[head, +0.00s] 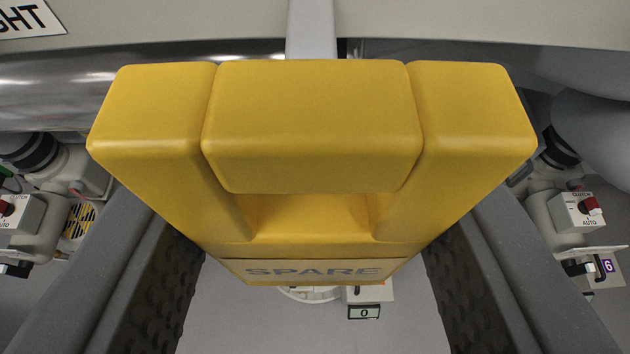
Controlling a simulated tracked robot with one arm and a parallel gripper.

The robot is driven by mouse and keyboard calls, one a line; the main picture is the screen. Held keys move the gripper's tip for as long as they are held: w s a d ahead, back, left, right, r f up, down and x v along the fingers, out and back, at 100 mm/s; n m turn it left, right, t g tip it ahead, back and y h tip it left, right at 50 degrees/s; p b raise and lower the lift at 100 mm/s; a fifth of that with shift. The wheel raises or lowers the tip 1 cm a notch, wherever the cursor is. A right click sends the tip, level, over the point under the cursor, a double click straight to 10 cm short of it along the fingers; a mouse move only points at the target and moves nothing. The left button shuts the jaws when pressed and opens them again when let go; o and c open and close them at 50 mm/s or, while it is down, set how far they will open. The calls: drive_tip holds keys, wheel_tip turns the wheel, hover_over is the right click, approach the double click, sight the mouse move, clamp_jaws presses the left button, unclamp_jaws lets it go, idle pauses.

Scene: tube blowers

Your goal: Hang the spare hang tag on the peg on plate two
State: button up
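The spare hang tag (310,125) is a thick yellow block-shaped frame with a recess in its middle. It fills the centre of the head view, and its lower face reads SPARE. My gripper (315,265) has one dark grey finger on each side of the tag. The ridged inner pads meet the tag's lower left and right sides, so the gripper looks shut on it. A light grey bar (310,28) shows just above the tag's top edge; I cannot tell whether it touches the tag or is the peg. No plate marked two can be made out.
A pale beam with a partly cut-off sign (28,17) crosses the top. White units with red CLUTCH/AUTO switches stand at left (22,212) and right (582,210). A purple label 6 (608,266) is at right. A small display (364,312) reads 0 below the tag.

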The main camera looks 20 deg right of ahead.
drive_tip(key=shift+w+d, duration=0.2)
drive_tip(key=shift+w, duration=0.55)
drive_tip(key=shift+w+d, duration=0.2)
drive_tip(key=shift+w, duration=0.55)
drive_tip(key=shift+w+d+f, duration=0.1)
drive_tip(key=shift+w, duration=0.2)
drive_tip(key=shift+w+f+b, duration=0.2)
drive_tip(key=shift+f+b, duration=0.05)
drive_tip(key=shift+b, duration=0.15)
drive_tip(key=o, duration=1)
drive_tip(key=shift+o, duration=0.2)
drive_tip(key=b+v, duration=0.1)
drive_tip(key=v, duration=1.2)
drive_tip(key=shift+s, duration=0.35)
